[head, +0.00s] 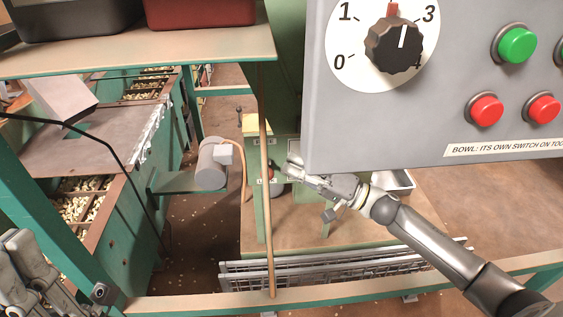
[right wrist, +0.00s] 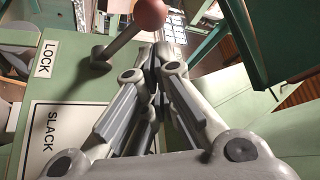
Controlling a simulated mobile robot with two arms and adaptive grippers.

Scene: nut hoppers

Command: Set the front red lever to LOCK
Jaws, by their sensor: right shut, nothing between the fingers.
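In the right wrist view a lever with a red ball knob (right wrist: 149,12) rises from a pivot on a pale green panel (right wrist: 75,80). Its grey rod leans to the upper right. A LOCK label (right wrist: 46,58) lies beside the pivot, and a SLACK label (right wrist: 52,135) lies below it in the picture. My right gripper (right wrist: 160,55) is shut and empty, its tips just below the knob; I cannot tell whether they touch it. In the head view my right gripper (head: 291,166) is close to the red knob (head: 271,172). My left gripper (head: 30,265) shows partly at the lower left edge.
A grey control box (head: 440,130) with a dial and buttons hangs at the upper right, above my right arm. A grey motor (head: 213,165) and nut bins (head: 75,200) are further left.

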